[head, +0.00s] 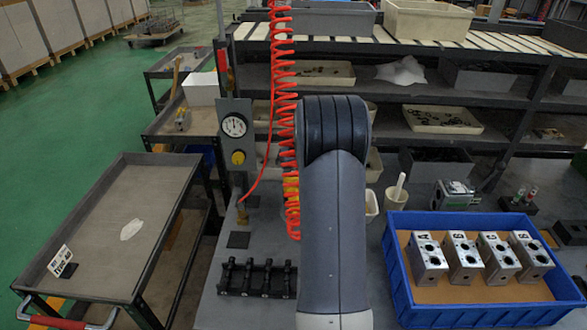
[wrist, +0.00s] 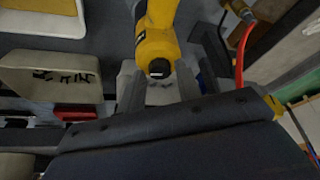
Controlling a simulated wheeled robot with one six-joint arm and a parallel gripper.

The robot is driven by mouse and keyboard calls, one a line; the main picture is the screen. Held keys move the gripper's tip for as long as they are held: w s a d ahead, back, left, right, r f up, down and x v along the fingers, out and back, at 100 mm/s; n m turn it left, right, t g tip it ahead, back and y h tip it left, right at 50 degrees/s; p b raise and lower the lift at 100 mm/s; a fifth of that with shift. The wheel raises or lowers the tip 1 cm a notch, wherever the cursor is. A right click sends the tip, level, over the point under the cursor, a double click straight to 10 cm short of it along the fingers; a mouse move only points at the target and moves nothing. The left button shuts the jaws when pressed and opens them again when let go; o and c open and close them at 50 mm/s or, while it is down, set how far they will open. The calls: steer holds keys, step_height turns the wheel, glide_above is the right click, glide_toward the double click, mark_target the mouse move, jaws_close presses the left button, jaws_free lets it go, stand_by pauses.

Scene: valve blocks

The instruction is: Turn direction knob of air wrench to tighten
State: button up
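The air wrench (wrist: 158,30) is the yellow tool at the top middle of the wrist view. Its black round end (wrist: 157,68), with a small white mark, faces my gripper; I take this to be the direction knob. My gripper (wrist: 158,88) has its two grey fingers apart, one on each side below that end, with visible gaps. Nothing is seen held. In the head view my arm covers the gripper and most of the wrench. Only a small orange-yellow part (head: 291,190) shows at the arm's left edge, beside the red coiled hose (head: 284,110).
A blue tray (head: 400,290) with several lettered metal valve blocks stands at the right. A black rack (head: 258,278) lies on the table at front left. A gauge post (head: 234,150) stands left of my arm. A red hose (wrist: 241,55) runs right of the wrench.

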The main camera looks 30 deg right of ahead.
jaws_close()
steer(key=m+h, duration=0.1)
steer(key=m, duration=0.1)
steer(key=shift+a+m+b, duration=0.2)
steer(key=shift+m+b, duration=0.2)
steer(key=m, duration=0.2)
steer(key=m+g+h+b, duration=0.1)
steer(key=m, duration=0.1)
steer(key=shift+w+a+f+h+b, duration=0.1)
steer(key=shift+w+a+h+b, duration=0.1)
steer(key=shift+h+b, duration=0.1)
steer(key=m+g+b, duration=0.1)
steer(key=m, duration=0.2)
steer(key=m+g+h+b, duration=0.1)
steer(key=m, duration=0.2)
steer(key=shift+w+a, duration=0.1)
steer(key=shift+w, duration=0.1)
steer(key=m+g, duration=0.1)
steer(key=m, duration=0.1)
steer(key=m+g, duration=0.1)
steer(key=m, duration=0.2)
steer(key=shift+w, duration=0.2)
